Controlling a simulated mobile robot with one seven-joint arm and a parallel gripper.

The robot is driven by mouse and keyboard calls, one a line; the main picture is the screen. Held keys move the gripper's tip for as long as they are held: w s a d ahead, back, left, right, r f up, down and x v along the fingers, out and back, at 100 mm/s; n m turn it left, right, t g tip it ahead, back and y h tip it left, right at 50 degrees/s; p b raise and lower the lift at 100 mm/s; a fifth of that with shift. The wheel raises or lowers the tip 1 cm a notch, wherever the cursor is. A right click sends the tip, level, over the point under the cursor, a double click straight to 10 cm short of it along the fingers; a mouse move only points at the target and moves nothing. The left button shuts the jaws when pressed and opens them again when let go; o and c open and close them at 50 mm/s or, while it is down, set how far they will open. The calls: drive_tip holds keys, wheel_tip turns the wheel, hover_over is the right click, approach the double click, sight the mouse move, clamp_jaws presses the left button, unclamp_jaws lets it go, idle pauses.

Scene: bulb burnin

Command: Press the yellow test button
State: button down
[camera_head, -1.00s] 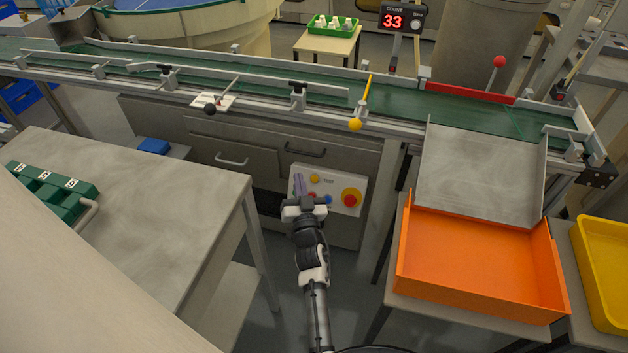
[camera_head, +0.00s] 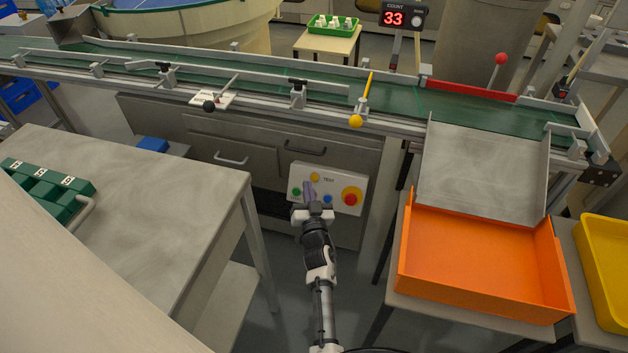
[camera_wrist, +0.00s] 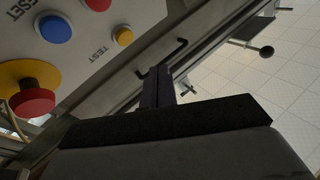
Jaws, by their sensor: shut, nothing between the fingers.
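The yellow test button (camera_head: 314,177) sits at the top of a pale control panel (camera_head: 336,173), left of the word TEST. In the wrist view it is the small button (camera_wrist: 123,36) beside TEST, looking orange there. My gripper (camera_head: 309,188) is shut and empty, its purple fingertips just below the yellow button in the head view. The fingers also show in the wrist view (camera_wrist: 158,80), apart from the button in that picture. I cannot tell the gap to the panel. The fingers hide part of the panel's middle.
Close by are a green button (camera_head: 296,192), a blue button (camera_head: 328,199) and a large red stop button (camera_head: 351,199) on yellow. Another red button (camera_wrist: 98,4) shows in the wrist view. The conveyor (camera_head: 400,98) runs above; a worktable (camera_head: 170,185) is left, an orange tray (camera_head: 480,300) right.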

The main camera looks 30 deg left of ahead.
sight(314, 178)
drive_tip(key=shift+w+a+f+b, duration=0.15)
drive_tip(key=shift+w+f, duration=0.25)
drive_tip(key=shift+w, duration=0.25)
drive_tip(key=shift+w+a+f+b, duration=0.2)
drive_tip(key=shift+w+f, duration=0.15)
drive_tip(key=shift+w, duration=0.3)
drive_tip(key=shift+w+a+f+b, duration=0.15)
drive_tip(key=shift+w+f, duration=0.25)
drive_tip(key=shift+w, duration=0.25)
drive_tip(key=shift+w+f, duration=0.1)
drive_tip(key=shift+w, duration=0.05)
idle(0.5)
drive_tip(key=shift+w+a+f, duration=0.1)
drive_tip(key=shift+w, duration=0.1)
drive_tip(key=shift+w+f, duration=0.2)
drive_tip(key=shift+w, duration=0.1)
idle(0.6)
idle(0.4)
drive_tip(key=shift+s+r+p, duration=0.3)
drive_tip(key=shift+s+r, duration=0.1)
drive_tip(key=shift+s, duration=0.25)
